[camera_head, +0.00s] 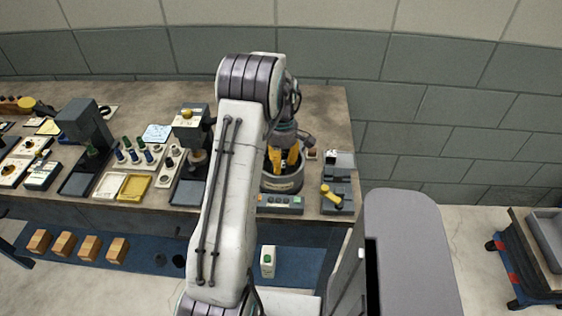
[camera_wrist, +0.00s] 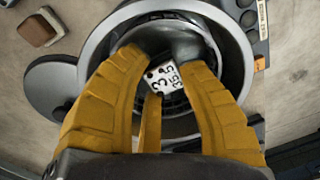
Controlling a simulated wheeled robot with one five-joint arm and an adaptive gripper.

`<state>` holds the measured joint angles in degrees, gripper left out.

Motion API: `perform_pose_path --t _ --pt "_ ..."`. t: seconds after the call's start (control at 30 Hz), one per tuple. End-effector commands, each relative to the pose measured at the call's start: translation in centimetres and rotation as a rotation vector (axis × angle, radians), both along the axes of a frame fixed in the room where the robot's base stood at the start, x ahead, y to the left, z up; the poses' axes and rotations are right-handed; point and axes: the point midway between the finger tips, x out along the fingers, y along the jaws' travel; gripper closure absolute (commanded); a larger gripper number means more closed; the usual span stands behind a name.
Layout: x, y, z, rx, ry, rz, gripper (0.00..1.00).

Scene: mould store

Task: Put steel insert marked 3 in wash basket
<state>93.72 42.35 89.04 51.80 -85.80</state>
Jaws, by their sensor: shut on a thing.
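My gripper (camera_head: 284,160) has yellow fingers and points down into a round grey vessel (camera_head: 283,184) on the bench, which looks like the wash basket or its holder. In the wrist view my gripper (camera_wrist: 166,62) is shut on the steel insert (camera_wrist: 162,84), whose white face shows a 3 and smaller markings. The insert is inside the ring of the vessel's rim (camera_wrist: 236,62) as seen from above. The fingers hide much of the inside, so I cannot tell whether the insert touches the bottom.
A round dark lid-like disc (camera_wrist: 58,88) lies beside the vessel. A grey control strip (camera_head: 280,204) is in front of it, and a device with a yellow handle (camera_head: 331,196) stands to the right. Trays and small instruments fill the bench to the left.

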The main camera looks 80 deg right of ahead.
Motion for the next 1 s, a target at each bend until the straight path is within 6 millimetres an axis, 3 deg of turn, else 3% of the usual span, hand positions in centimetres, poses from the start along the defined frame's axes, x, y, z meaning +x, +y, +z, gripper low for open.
perform_pose_path --t 0.03,0.07,0.27,0.63,1.0 --pt "0.0 0.0 0.1 -0.001 0.0 0.0 1.0" --pt "0.0 0.0 0.0 0.0 0.0 0.0 0.6" --pt "0.0 0.0 0.0 0.0 0.0 0.0 0.42" --pt "0.0 -0.1 0.8 -0.002 0.0 0.0 0.41" --pt "0.0 -0.5 5.6 -0.007 0.001 0.0 0.41"
